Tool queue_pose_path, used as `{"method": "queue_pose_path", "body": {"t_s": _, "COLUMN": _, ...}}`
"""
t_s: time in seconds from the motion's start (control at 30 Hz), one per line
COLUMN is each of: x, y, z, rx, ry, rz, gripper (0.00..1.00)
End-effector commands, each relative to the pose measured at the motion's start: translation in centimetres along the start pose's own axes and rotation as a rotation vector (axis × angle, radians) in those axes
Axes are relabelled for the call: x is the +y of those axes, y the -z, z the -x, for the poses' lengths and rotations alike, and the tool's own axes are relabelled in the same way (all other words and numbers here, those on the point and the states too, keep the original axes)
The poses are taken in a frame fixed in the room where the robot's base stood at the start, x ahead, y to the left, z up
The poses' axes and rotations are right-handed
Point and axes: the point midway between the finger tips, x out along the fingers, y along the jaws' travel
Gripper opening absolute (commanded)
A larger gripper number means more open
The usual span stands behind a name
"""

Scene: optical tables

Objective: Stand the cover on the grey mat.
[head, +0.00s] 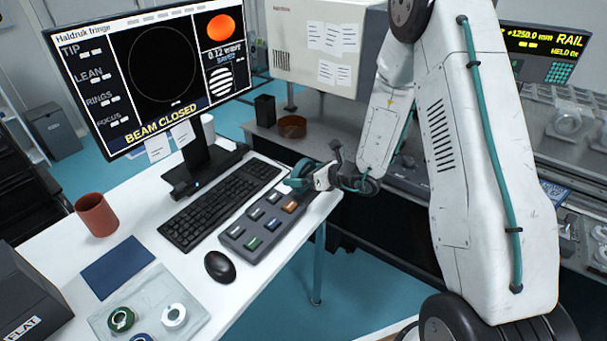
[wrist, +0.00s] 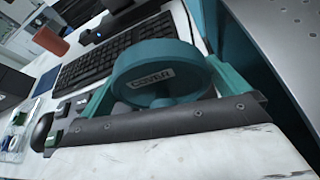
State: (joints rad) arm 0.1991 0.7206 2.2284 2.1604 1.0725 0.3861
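The cover (wrist: 160,58) is a round teal cap with a "COVER" label. In the wrist view it sits between the two teal fingers of my gripper (wrist: 163,84), which is shut on it. In the head view my gripper (head: 308,180) is at the right edge of the white desk, by the keyboard and button pad; the cover shows there only as a small teal shape. A pale grey, see-through sheet or tray (head: 188,292) with several rolls on it lies at the desk's front. I cannot tell whether it is the grey mat; no other grey mat is clear.
On the white desk (head: 270,285) are a keyboard (head: 220,205), a button pad (head: 263,222), a mouse (head: 220,266), a brown cup (head: 96,214), a dark blue pad (head: 118,267) and a monitor (head: 150,70). A dark "FLAT" box (head: 28,300) stands front left.

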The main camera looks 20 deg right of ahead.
Motion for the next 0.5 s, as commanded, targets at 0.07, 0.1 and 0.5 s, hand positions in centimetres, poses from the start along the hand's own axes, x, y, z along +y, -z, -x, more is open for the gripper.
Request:
{"method": "queue_pose_path", "body": {"t_s": 0.07, "x": 0.0, "y": 0.0, "z": 0.0, "rx": 0.0, "ry": 0.0, "rz": 0.0, "gripper": 1.0}}
{"method": "queue_pose_path", "body": {"t_s": 0.1, "x": 0.0, "y": 0.0, "z": 0.0, "rx": 0.0, "ry": 0.0, "rz": 0.0, "gripper": 1.0}}
{"method": "queue_pose_path", "body": {"t_s": 0.5, "x": 0.0, "y": -0.4, "z": 5.6, "rx": -0.001, "ry": 0.004, "rz": 0.0, "gripper": 1.0}}
